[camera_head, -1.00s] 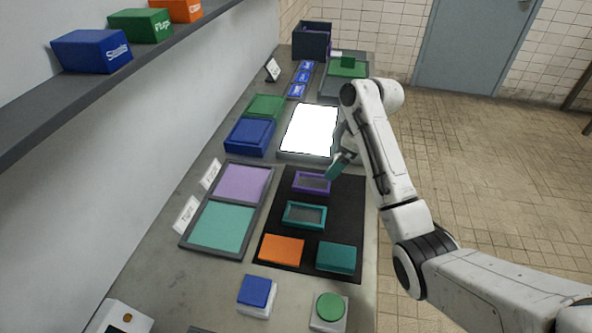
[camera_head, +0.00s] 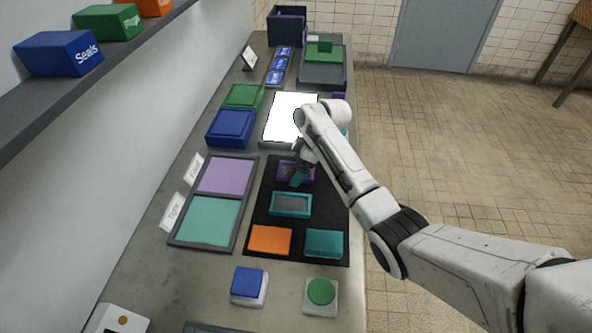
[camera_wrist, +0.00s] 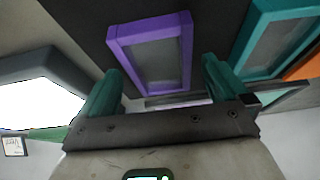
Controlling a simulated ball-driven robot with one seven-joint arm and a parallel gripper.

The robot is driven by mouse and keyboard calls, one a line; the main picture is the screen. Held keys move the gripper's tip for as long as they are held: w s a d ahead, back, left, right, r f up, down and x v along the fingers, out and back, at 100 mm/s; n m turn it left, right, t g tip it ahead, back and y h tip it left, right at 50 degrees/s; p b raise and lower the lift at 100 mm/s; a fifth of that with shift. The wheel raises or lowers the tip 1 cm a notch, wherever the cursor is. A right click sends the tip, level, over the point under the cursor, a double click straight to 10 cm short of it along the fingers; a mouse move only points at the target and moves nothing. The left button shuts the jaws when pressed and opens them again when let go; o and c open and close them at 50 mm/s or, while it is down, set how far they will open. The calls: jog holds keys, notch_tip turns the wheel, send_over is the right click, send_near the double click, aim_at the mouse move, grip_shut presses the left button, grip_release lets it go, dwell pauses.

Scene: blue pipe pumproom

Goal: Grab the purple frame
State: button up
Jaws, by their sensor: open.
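The purple frame (camera_head: 283,170) lies on the black mat (camera_head: 262,209), partly hidden behind my gripper in the head view. In the wrist view the purple frame (camera_wrist: 152,54) shows as a rectangle with a dark grey middle, ahead of and between my teal fingers. My gripper (camera_wrist: 160,85) is open and empty, one finger on each side of the frame's near end. In the head view my gripper (camera_head: 299,177) is over the frame. I cannot tell whether the fingers touch it.
A teal frame (camera_head: 291,205) lies close beside the purple one, with an orange block (camera_head: 270,240) and a teal block (camera_head: 324,243) nearer. A tray with purple and teal panels (camera_head: 250,187) is at left.

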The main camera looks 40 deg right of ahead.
jog(key=shift+w+f, duration=0.1)
jog(key=shift+f, duration=0.1)
jog(key=c, duration=1.1)
jog(key=shift+r, duration=0.1)
